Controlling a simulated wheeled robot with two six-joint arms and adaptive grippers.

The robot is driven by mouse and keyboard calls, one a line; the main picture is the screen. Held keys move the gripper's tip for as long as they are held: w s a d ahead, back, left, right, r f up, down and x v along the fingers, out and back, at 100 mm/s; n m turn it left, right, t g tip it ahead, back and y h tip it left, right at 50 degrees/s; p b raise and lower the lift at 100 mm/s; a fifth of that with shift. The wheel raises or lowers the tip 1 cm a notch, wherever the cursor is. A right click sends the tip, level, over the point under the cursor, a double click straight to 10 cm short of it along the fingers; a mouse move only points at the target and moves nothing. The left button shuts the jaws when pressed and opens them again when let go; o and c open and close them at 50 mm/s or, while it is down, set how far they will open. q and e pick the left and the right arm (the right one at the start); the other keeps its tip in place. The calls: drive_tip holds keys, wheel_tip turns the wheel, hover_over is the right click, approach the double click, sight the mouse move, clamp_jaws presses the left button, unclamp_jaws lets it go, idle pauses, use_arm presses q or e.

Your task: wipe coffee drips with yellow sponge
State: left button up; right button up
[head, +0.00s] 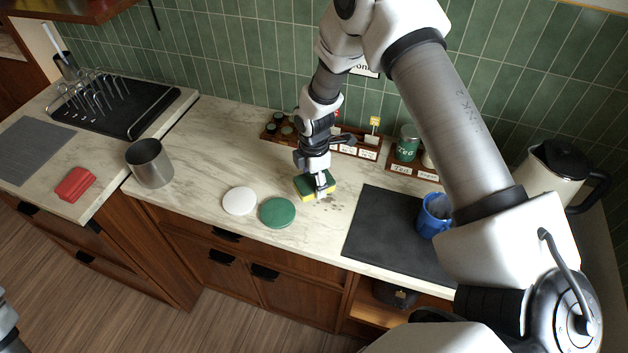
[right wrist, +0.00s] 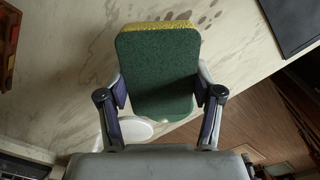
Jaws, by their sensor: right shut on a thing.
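The yellow sponge (head: 303,187) has a dark green scouring side. My right gripper (head: 318,188) is shut on it and holds it low at the counter. In the right wrist view the sponge (right wrist: 158,75) sits between the two fingers of my right gripper (right wrist: 160,95), green side toward the camera and a yellow edge beyond. Whether it touches the counter I cannot tell. Brown coffee drips (head: 333,208) lie on the marble counter just to the right of and in front of the sponge. More drips (right wrist: 208,15) show past the sponge's far edge.
A white disc (head: 240,201) and a green disc (head: 277,212) lie left of the sponge. A black mat (head: 385,232) with a blue cup (head: 433,216) is to the right. A metal cup (head: 149,163) stands left. A wooden label rack (head: 358,148) is behind.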

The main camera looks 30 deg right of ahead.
sight(313, 180)
drive_tip(key=shift+r+p, duration=0.3)
drive_tip(key=shift+r, duration=0.35)
wheel_tip(313, 180, up, 2)
drive_tip(key=shift+w+r+p, duration=0.1)
drive_tip(key=shift+w+p, duration=0.05)
drive_tip(key=shift+p, duration=0.7)
drive_tip(key=shift+r, duration=0.4)
drive_tip(key=shift+f, duration=0.1)
